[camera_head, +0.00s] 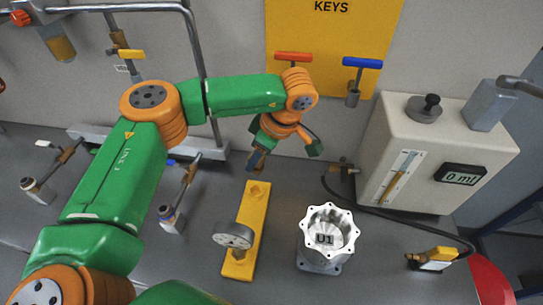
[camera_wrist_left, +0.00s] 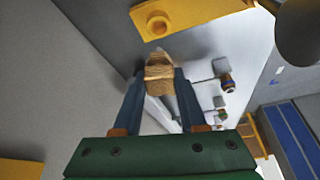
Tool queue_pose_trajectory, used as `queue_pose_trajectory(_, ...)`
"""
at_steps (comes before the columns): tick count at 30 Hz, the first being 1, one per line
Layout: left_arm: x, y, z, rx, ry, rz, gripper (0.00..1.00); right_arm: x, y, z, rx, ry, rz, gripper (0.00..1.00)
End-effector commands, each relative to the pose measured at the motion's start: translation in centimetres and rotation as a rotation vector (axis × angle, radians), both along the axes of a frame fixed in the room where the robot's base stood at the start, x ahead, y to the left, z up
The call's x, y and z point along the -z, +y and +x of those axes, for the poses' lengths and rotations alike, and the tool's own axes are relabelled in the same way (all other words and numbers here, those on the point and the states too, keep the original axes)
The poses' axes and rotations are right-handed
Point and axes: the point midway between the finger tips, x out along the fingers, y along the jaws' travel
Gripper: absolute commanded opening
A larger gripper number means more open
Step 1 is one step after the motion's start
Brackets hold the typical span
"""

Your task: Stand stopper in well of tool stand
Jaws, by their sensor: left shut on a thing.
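My left gripper (camera_head: 257,160) hangs above the back end of the yellow tool stand (camera_head: 245,222), pointing down. In the left wrist view its blue-grey fingers (camera_wrist_left: 158,88) are shut on a tan, wood-like stopper (camera_wrist_left: 158,72). In the head view the stopper is mostly hidden at the fingertips. The tool stand is a long yellow bar lying on the bench. Its round raised well (camera_wrist_left: 158,24) shows in the left wrist view, beyond the stopper and apart from it. My right gripper is not in view.
A grey round dial-like part (camera_head: 233,235) sits over the stand's front half. A silver flanged housing (camera_head: 328,235) marked U1 stands to the right. A beige box (camera_head: 420,150) with a 0 ml display stands at the back right. Capped fittings (camera_head: 175,215) lie to the left.

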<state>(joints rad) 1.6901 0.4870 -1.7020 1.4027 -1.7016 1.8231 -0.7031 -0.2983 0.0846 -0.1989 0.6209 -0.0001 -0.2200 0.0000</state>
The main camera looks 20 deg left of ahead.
Motion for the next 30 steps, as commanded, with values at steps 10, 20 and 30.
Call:
queue_pose_trajectory(10, 0.3, 0.0, 0.0, 0.0, 0.001, 0.001, 0.0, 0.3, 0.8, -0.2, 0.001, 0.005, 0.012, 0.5)
queue_pose_trajectory(20, 3.9, 0.1, 0.0, 0.0, 0.0, 0.002, 0.0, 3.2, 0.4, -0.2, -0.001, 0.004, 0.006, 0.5)
queue_pose_trajectory(30, 5.9, 0.1, 0.0, -0.001, 0.0, 0.002, 0.0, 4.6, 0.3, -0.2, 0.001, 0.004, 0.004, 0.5)
